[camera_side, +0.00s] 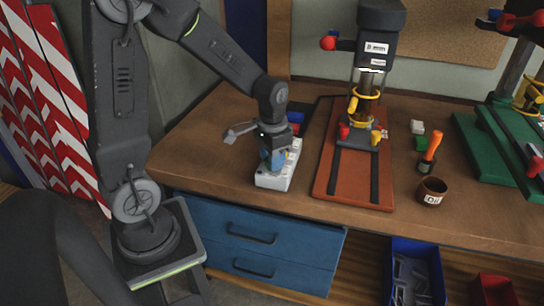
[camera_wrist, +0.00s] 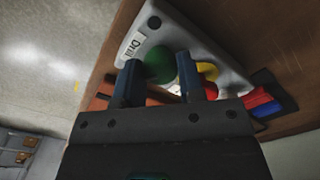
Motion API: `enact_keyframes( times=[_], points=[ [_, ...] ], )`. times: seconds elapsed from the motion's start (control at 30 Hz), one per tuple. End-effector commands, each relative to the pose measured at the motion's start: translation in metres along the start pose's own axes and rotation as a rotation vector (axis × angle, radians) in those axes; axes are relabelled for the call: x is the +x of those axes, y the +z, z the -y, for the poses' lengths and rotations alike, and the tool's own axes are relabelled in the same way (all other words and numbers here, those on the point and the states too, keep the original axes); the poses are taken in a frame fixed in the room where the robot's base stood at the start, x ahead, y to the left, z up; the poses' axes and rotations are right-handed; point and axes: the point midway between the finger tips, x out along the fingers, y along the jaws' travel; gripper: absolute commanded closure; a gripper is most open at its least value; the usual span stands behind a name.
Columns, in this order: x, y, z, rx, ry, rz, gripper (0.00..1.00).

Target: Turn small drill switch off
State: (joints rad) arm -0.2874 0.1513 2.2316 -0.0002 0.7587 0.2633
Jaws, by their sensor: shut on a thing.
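The switch box (camera_side: 285,176) is a pale block on the workbench, left of the small drill. In the wrist view, the box (camera_wrist: 217,58) carries a label that seems to read "Drill". A round green knob (camera_wrist: 160,66) shows between my fingers, with a yellow part (camera_wrist: 208,71) to its right. My gripper (camera_side: 272,163) is over the box, pointing down; in the wrist view, my gripper (camera_wrist: 157,70) has its blue fingers on either side of the green knob, shut on it. The lower finger contact is partly hidden. The small drill (camera_side: 372,62) stands upright on its red-brown base.
Red and blue parts (camera_side: 296,122) lie behind the box. An orange-handled tool (camera_side: 432,147) and a brown pot (camera_side: 432,190) stand right of the drill. A larger green machine (camera_side: 490,145) is at the far right. Bare bench (camera_side: 215,165) lies left of the box.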

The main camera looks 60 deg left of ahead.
Motion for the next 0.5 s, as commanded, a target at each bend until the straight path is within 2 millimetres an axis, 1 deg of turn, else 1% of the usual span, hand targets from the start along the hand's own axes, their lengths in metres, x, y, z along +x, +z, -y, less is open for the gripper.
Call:
enact_keyframes(
  times=[0.2,0.5],
  points=[
    [0.0005,0.0005,0.0000,0.036,0.000,0.002,0.88],
    [0.0005,0.0005,0.0000,0.042,0.000,0.002,0.88]
  ],
)
